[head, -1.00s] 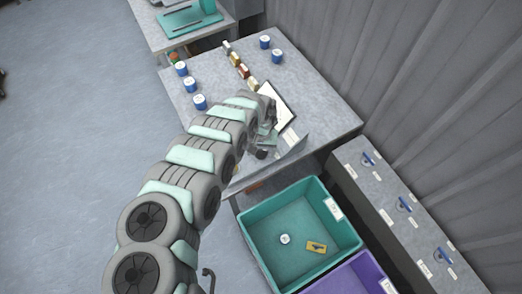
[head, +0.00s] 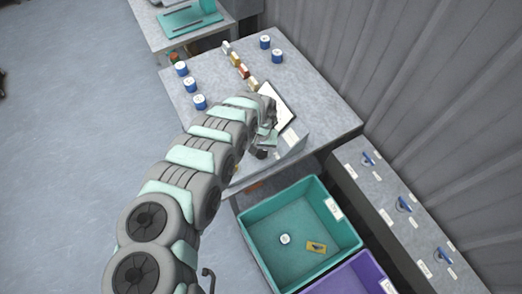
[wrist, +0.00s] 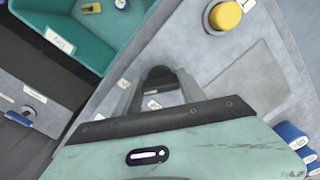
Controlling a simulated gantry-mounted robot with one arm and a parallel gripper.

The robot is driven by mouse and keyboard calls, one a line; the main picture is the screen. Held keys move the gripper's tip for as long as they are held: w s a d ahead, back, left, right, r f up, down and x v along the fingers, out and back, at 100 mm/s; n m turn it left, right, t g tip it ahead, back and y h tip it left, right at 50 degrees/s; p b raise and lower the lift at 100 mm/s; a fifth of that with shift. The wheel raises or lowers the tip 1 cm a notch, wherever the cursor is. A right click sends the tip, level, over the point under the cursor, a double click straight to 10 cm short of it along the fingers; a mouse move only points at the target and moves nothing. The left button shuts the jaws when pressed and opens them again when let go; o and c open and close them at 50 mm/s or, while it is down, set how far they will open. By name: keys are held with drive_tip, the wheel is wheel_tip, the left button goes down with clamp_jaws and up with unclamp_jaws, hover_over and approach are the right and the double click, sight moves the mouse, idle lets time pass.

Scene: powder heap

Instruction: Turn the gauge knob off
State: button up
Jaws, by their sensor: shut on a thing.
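Three blue-handled knobs, the upper (head: 368,159), the middle (head: 404,204) and the lower (head: 443,256), sit in a row on the grey panel at the right in the head view. Their labels are too small to read, so I cannot tell which is the gauge knob. One blue handle also shows at the far left of the wrist view (wrist: 35,95). My gripper (head: 266,150) is over the table's near edge, well left of the knobs. In the wrist view my gripper (wrist: 160,88) is shut on a dark rounded thing (wrist: 158,76), mostly hidden between the fingers.
A ribbed wall rises behind.

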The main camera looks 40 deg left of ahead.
drive_tip(key=shift+n, duration=0.5)
drive_tip(key=shift+w+d+r+n+p, duration=0.1)
drive_tip(key=shift+n+p, duration=0.45)
drive_tip(key=shift+n, duration=0.45)
drive_tip(key=n, duration=0.2)
drive_tip(key=n+b, duration=0.1)
drive_tip(key=n, duration=0.1)
drive_tip(key=shift+w+d+f+n, duration=0.1)
drive_tip(key=shift+w+f+n, duration=0.1)
drive_tip(key=shift+n, duration=0.1)
drive_tip(key=n, duration=0.3)
drive_tip(key=shift+b, duration=0.35)
drive_tip(key=shift+n, duration=1.7)
drive_tip(key=o, duration=1.4)
drive_tip(key=shift+c, duration=0.2)
